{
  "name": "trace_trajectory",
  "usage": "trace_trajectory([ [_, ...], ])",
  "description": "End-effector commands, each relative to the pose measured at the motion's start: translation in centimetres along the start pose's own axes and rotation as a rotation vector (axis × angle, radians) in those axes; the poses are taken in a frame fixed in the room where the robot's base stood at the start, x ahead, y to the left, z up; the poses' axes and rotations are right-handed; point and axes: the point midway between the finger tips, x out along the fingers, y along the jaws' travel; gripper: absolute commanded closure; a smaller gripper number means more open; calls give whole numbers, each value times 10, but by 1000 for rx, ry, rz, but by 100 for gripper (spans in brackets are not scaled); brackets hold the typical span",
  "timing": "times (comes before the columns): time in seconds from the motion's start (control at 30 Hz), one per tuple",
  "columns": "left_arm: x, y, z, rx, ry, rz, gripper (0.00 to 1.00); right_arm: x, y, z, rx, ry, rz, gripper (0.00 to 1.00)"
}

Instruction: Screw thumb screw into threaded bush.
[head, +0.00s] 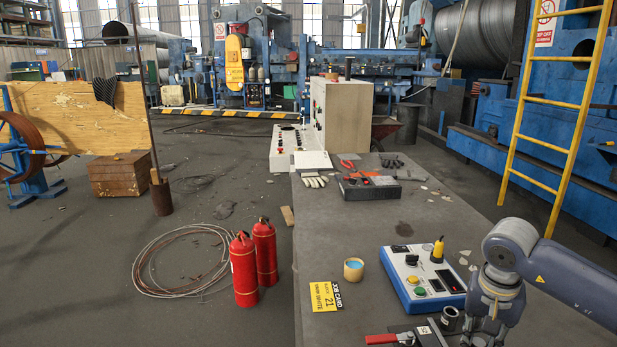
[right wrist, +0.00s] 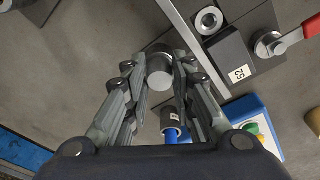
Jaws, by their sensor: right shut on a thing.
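My right gripper (head: 491,316) is at the lower right in the head view, beside the block marked 52. In the right wrist view its fingertips (right wrist: 159,76) are shut on a grey cylinder with a pale round end, which looks like the thumb screw (right wrist: 160,70). The rest of the screw is hidden. A metal ring with a dark hole, probably the threaded bush (right wrist: 208,20), shows at the top, up and right of the held cylinder and apart from it. My left gripper is not in view.
A dark block marked 52 (head: 430,334) and a red-handled clamp (head: 385,339) are at the bench's front. A dark cylinder (head: 449,319) stands beside the block.

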Motion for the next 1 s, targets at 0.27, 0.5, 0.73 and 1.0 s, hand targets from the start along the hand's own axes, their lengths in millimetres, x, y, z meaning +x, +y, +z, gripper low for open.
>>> trace_trajectory([
  [0.27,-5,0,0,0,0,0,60,0,0,0,315,-10,47,100],
  [0.5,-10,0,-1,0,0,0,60,0,-1,-2,595,-16,87,100],
  [0.73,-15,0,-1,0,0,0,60,0,0,-2,868,-22,127,100],
  [1.0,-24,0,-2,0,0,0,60,0,0,-3,1195,-30,175,100],
])
